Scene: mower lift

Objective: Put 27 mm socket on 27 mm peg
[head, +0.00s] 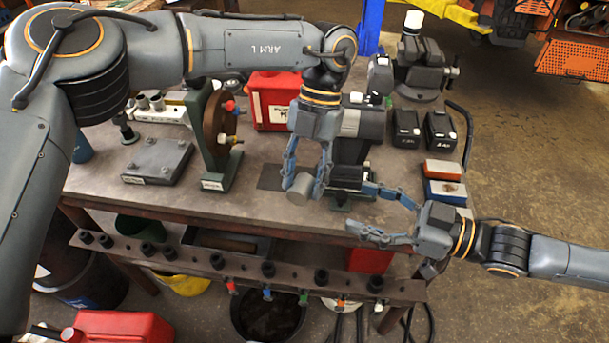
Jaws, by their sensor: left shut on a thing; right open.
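My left gripper (304,186) is shut on a short grey cylinder (299,190), which looks like a socket. It holds the socket above the front part of the workbench (255,215). I cannot read a size on the socket. A white socket rail (168,113) with a few grey sockets stands at the back left of the bench, partly behind my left arm. I cannot make out which peg is the 27 mm one. My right gripper (360,210) is open and empty at the bench's front right edge, its fingers pointing left.
A black vise-like device (352,150) stands just behind the grippers. A flat grey plate (158,160) and an upright disc stand (216,140) are on the left. Black batteries (405,128) and a red canister (272,98) are farther back. A lower front rail (190,262) carries several dark sockets.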

